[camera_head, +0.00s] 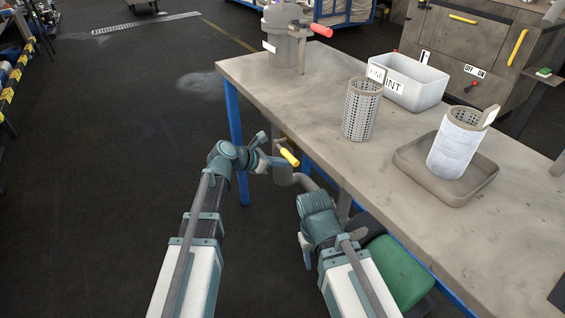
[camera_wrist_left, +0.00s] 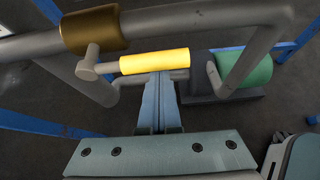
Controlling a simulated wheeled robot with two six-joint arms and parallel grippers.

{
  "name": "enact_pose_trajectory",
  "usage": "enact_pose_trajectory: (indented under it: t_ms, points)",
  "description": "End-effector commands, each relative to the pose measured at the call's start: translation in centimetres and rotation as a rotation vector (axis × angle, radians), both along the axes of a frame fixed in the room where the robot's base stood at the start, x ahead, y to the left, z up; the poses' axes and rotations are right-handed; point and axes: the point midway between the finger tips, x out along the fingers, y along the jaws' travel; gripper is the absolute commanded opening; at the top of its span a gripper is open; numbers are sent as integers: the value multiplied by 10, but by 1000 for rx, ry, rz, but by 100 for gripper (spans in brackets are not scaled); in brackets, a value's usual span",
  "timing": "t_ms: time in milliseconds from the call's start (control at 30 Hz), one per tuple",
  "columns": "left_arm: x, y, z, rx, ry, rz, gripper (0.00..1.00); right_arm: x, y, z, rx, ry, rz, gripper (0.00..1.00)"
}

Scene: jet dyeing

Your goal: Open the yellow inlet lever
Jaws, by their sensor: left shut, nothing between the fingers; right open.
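The yellow inlet lever (camera_head: 289,157) sticks out from a grey pipe below the front edge of the table. In the left wrist view the yellow lever (camera_wrist_left: 154,61) lies crosswise, joined by a short stem to a brass-coloured valve body (camera_wrist_left: 90,30) on the pipe. My left gripper (camera_head: 264,163) is beside the lever, and its two fingers (camera_wrist_left: 160,78) are together, with the tips at the lever's lower edge. I cannot tell whether they touch it. My right gripper (camera_head: 306,250) is lower, near the green pump motor, apart from the lever; its fingers are mostly hidden.
The table (camera_head: 330,90) carries a metal vessel with a red handle (camera_head: 321,31), a perforated basket (camera_head: 361,110), a white bin (camera_head: 410,82) and a tray (camera_head: 412,163) with a white-wrapped spool (camera_head: 455,148). A green motor (camera_head: 395,275) sits below. Floor at left is clear.

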Motion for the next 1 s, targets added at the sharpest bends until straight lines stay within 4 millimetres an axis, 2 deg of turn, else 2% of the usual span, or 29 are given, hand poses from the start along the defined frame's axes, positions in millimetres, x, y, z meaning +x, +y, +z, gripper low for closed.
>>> enact_pose_trajectory:
  t_ms: [267, 667, 733, 1000]
  points:
    - [2, 0, 0, -13, -6, 7, 0, 0, 0, -3, 0, 0, 0, 50]
    - [-3, 8, -45, -4, 0, 1, 0, 0, 1, -46, 5, 0, 3, 50]
    - [-8, 15, -33, -3, 1, 3, 0, 0, 1, -34, 5, 0, 4, 50]
    - [-32, 46, -8, -3, 2, 3, 0, 0, 0, -9, 2, 0, 3, 50]
